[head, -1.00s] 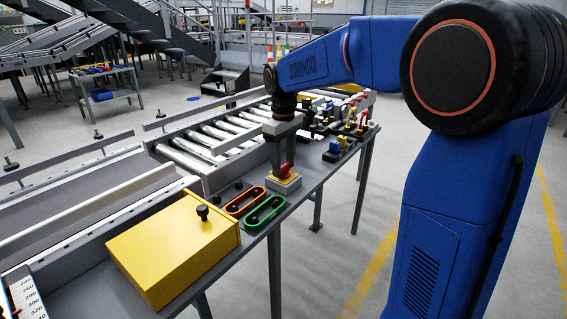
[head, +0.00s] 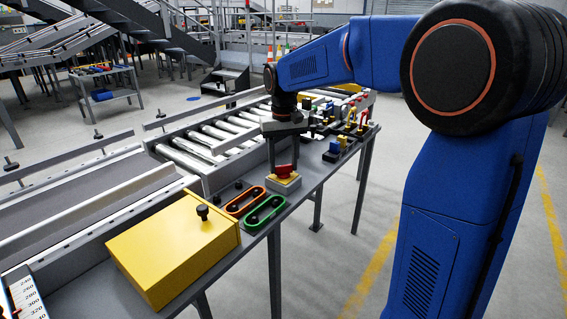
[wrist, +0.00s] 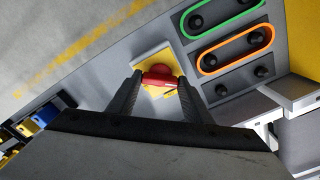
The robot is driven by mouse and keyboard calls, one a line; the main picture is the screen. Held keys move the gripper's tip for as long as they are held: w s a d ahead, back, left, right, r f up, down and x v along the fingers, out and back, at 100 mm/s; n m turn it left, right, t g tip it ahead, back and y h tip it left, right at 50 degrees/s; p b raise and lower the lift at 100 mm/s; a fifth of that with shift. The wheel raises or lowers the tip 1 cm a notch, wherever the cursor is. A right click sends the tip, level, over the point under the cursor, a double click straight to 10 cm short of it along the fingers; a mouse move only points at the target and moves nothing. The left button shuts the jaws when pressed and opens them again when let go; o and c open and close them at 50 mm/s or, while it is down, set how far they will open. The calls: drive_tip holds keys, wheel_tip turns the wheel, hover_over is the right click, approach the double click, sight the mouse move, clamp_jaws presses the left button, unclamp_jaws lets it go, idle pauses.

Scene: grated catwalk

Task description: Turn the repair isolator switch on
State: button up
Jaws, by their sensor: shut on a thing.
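The repair isolator switch is a red rotary handle (head: 284,171) on a yellow plate over a pale box (head: 284,184), near the front edge of the grey bench. In the wrist view the red handle (wrist: 158,79) lies between the fingers, roughly crosswise in the picture, with the yellow plate (wrist: 152,62) under it. My gripper (head: 284,160) points down over the switch. It also shows in the wrist view (wrist: 162,80), shut on the red handle. Small dark marks on the plate are too small to read.
A yellow box with a black knob (head: 178,245) stands to the left. Orange-rimmed (head: 245,200) and green-rimmed (head: 264,214) slotted panels lie between it and the switch. Blue and yellow parts (head: 340,146) sit to the right. A roller conveyor (head: 210,142) runs behind.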

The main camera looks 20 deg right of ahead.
drive_tip(key=m, duration=0.5)
drive_tip(key=shift+m, duration=0.3)
drive_tip(key=m, duration=0.4)
drive_tip(key=shift+m, duration=0.4)
drive_tip(key=o, duration=1.1)
drive_tip(key=shift+c, duration=0.2)
wheel_tip(320, 180, up, 17)
drive_tip(key=shift+r, duration=0.2)
